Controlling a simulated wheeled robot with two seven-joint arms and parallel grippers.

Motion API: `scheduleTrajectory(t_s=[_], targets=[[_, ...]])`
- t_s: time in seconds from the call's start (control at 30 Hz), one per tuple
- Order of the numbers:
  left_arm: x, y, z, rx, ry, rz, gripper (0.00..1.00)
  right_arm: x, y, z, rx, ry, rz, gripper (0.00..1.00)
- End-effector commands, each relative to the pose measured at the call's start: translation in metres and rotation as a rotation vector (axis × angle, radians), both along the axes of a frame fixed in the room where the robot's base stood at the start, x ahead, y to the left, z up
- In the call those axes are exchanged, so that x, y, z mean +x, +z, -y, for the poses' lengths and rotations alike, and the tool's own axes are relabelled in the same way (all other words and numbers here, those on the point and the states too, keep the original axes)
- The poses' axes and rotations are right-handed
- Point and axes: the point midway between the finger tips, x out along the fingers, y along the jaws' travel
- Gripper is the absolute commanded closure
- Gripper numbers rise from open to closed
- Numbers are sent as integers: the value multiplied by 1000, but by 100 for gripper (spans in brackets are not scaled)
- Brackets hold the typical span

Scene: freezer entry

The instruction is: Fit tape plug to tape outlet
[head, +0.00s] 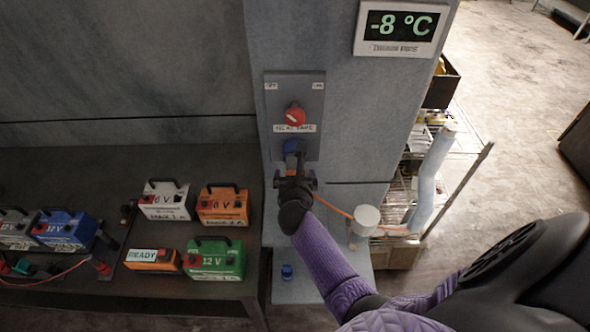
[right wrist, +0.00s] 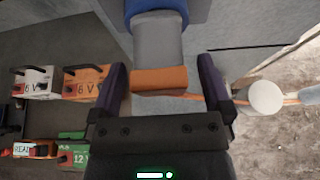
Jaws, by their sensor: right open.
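The tape outlet (head: 292,146) is a blue socket low on a grey wall panel labelled for heat tape; its blue ring (right wrist: 155,9) is at the top of the right wrist view. The tape plug (right wrist: 158,50) has a grey body and an orange end. Its grey body meets the blue ring, in line with it; how deep it sits is hidden. An orange cable runs from it to the right. My right gripper (head: 295,175) is open, its fingers on either side of the plug's orange end with gaps on both sides. My left gripper is out of view.
A red knob (head: 294,116) is above the outlet. A white cylinder (head: 365,221) stands by the cable. Several battery boxes, including a green one (head: 214,261), stand on the dark bench at left. A wire rack (head: 462,150) is at right.

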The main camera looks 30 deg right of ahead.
Motion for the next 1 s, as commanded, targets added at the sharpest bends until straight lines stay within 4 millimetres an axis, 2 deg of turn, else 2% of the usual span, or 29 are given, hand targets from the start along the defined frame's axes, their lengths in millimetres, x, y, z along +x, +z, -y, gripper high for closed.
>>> scheduleTrajectory(t_s=[1.0], targets=[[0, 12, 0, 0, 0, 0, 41, -35, 0, -21, 1, 0, -1, 0]])
